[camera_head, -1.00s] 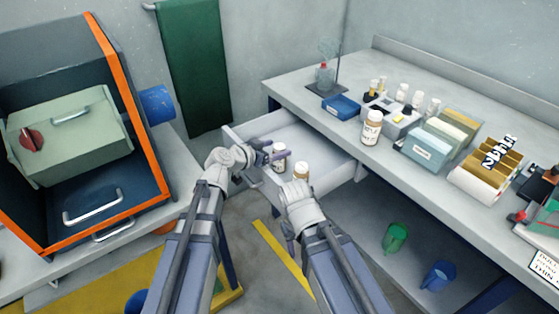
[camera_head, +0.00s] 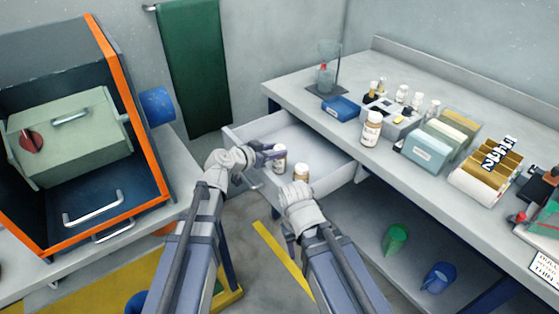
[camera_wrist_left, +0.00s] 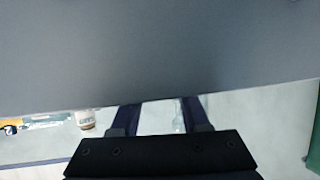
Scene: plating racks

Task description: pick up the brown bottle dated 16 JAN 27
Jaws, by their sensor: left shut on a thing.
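A brown bottle with a white cap and label (camera_head: 280,162) is at the open drawer's front part in the head view. My left gripper (camera_head: 274,153) is shut on it from the left, near its upper part. Its label is too small to read. A second brown bottle (camera_head: 301,172) is just right of it, close to my right gripper (camera_head: 299,187), whose fingers are hidden behind its own wrist. In the left wrist view my left fingers (camera_wrist_left: 160,115) are partly covered by a large grey surface.
The open drawer (camera_head: 325,150) juts out from under the bench (camera_head: 320,105). A blue box (camera_head: 341,108), a tray of small bottles and file boxes stand on the bench. An orange-edged cabinet (camera_head: 125,110) is at the left. In the left wrist view, a small bottle (camera_wrist_left: 85,119) shows at the left.

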